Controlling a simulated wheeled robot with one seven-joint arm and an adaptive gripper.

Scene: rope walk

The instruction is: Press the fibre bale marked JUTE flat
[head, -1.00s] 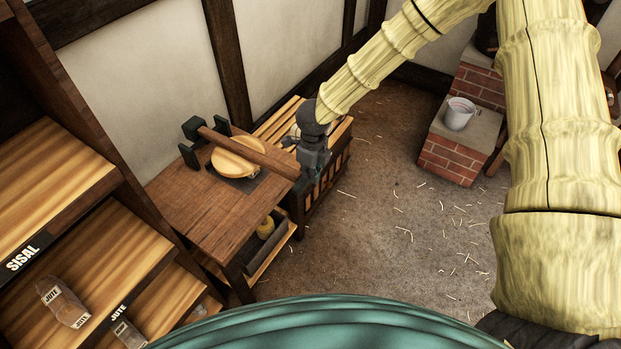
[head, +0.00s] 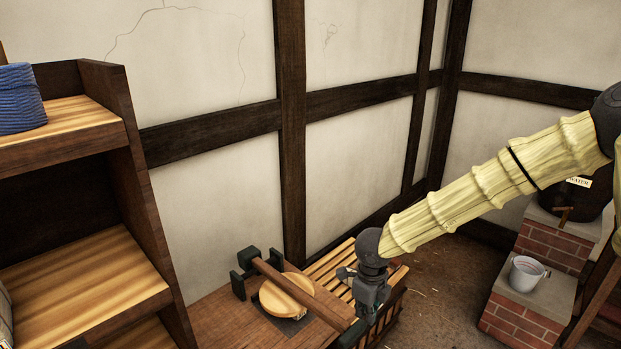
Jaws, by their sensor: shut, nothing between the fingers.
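The press stands on a wooden bench (head: 215,325). It has a dark bracket (head: 241,275), a long wooden lever (head: 318,304) and a round pale wooden plate (head: 285,294) under the lever. My gripper (head: 362,316) is shut and empty, pointing down at the lever's free near end; whether it touches the lever I cannot tell. What lies under the plate is mostly hidden, and no JUTE label is readable now. A sliver of a greyish bale (head: 4,318) shows on the shelf at the left edge, its marking cut off.
Tall wooden shelves (head: 85,270) stand at left, with a blue rope coil (head: 20,98) on top. A slatted wooden crate (head: 328,268) is behind the bench. A white bucket (head: 526,272) sits on brickwork (head: 520,322) at right. Some floor (head: 440,275) is clear between.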

